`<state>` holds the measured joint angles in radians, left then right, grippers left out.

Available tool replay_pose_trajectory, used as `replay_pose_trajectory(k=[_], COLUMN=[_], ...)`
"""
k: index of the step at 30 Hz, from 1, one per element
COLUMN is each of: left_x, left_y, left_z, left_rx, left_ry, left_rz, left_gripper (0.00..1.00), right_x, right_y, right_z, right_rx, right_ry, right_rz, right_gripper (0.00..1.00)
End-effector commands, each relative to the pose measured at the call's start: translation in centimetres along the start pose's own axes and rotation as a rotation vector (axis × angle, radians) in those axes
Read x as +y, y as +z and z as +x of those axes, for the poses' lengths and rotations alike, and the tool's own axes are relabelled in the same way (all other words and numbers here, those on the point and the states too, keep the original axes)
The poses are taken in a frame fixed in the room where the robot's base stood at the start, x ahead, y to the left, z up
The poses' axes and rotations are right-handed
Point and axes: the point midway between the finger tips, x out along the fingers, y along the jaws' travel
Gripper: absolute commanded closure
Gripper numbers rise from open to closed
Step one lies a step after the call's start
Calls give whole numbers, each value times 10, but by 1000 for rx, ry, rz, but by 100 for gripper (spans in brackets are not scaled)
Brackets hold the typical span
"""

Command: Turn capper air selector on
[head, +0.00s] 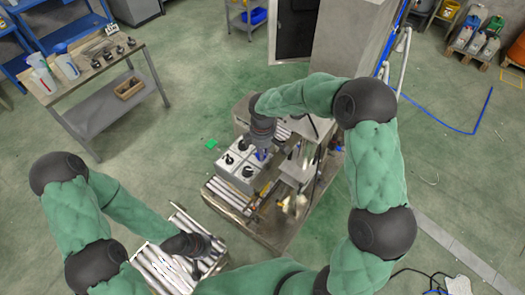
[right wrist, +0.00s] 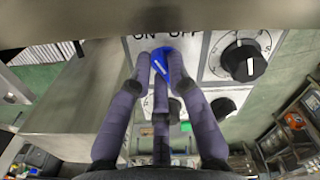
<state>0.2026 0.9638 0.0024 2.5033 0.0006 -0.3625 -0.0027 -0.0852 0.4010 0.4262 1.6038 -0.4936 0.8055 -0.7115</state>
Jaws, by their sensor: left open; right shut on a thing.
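In the right wrist view, the blue selector knob (right wrist: 161,64) sits on a pale panel (right wrist: 205,55) under the words ON and OFF. My right gripper (right wrist: 160,75) is shut on this knob, with its fingers around it. The knob has a white mark, but I cannot tell which word it points to. In the head view, my right gripper (head: 262,148) reaches down to the grey control box (head: 238,172), and a little of the blue knob shows there. My left gripper (head: 200,244) is open over a crate of metal tubes (head: 160,268), away from the box.
Black round knobs (right wrist: 244,60) sit beside the blue one on the panel. A bench with jugs and small parts (head: 90,75) stands at the upper left. Metal rods (head: 228,195) lie beside the control box. The green floor between bench and machine is mostly clear.

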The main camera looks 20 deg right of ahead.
Motion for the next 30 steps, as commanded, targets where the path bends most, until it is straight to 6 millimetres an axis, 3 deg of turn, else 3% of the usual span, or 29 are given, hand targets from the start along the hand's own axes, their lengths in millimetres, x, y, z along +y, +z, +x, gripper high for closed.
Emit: replay_pose_trajectory(k=[18,19,20,30], left_x=[0,0,0,0], left_y=[0,0,0,0], left_z=[0,0,0,0], left_rx=[0,0,0,0], left_ry=[0,0,0,0], left_rz=[0,0,0,0], left_gripper=[46,46,46,46], right_x=[0,0,0,0], right_y=[0,0,0,0], right_z=[0,0,0,-1], right_rx=[1,1,1,1], right_ry=[1,1,1,1], right_rz=[-44,-44,-44,-42], right_gripper=[100,76,71,71])
